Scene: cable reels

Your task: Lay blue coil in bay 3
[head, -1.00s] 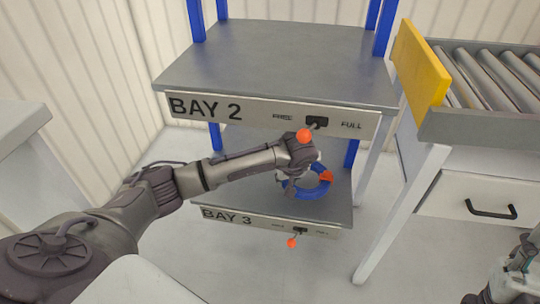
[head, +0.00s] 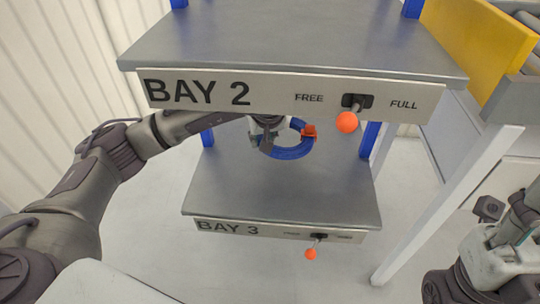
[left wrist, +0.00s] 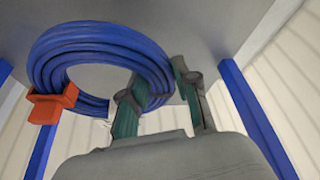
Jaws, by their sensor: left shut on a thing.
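The blue coil (head: 290,152), with an orange clip, is over the bay 3 shelf (head: 290,195) and below the bay 2 shelf, near the back. I cannot tell whether it touches the shelf. My left gripper (head: 260,137) is shut on the coil's rim, and the bay 2 front panel hides part of my arm. In the left wrist view the blue coil (left wrist: 100,52) passes between the fingers of my left gripper (left wrist: 160,95), and its loop extends left. My right gripper (head: 490,210) is at the lower right, away from the shelves; its fingers are unclear.
The bay 2 shelf (head: 290,40) overhangs bay 3 closely. Its panel has an orange-knobbed lever (head: 347,121), and bay 3 has a similar lever (head: 311,253). A roller conveyor with a yellow end plate (head: 478,45) stands at right. The bay 3 shelf top looks otherwise bare.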

